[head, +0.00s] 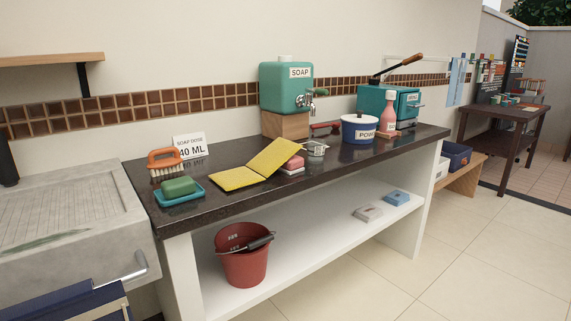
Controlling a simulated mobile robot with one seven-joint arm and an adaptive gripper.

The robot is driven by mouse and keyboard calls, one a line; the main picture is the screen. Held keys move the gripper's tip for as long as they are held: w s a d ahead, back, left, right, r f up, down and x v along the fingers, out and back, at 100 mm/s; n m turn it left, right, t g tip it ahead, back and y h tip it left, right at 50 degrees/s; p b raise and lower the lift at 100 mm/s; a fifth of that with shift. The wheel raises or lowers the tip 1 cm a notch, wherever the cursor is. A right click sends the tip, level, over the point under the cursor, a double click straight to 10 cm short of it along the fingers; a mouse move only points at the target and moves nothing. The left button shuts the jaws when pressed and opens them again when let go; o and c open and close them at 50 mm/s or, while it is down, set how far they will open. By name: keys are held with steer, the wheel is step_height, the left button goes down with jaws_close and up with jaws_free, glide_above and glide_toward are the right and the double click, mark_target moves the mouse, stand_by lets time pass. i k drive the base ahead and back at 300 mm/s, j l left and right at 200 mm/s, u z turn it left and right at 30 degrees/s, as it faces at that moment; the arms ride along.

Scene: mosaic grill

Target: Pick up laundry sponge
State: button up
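No label marks the laundry sponge, and I cannot tell for sure which item it is. A green block (179,187) with rounded edges lies in a teal dish (170,202) at the left end of the dark counter. On the lower shelf lie a blue block (396,197) and a pale block (367,213). My gripper is not in view.
A red bucket (243,262) stands on the lower shelf. Tiled floor (470,250) is clear at right.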

mark_target(295, 164)
steer(key=i+l+u, duration=0.15)
steer(key=u, duration=0.3)
steer(key=l+u, duration=0.25)
steer(key=u, duration=0.15)
steer(key=i+l+u, duration=0.1)
steer(key=l+u, duration=0.2)
steer(key=u, duration=0.15)
steer(key=l+u, duration=0.45)
steer(key=l, duration=0.75)
steer(key=k+l, duration=0.1)
steer(key=l, duration=1.15)
steer(key=i+l, duration=0.45)
steer(key=i+u, duration=0.05)
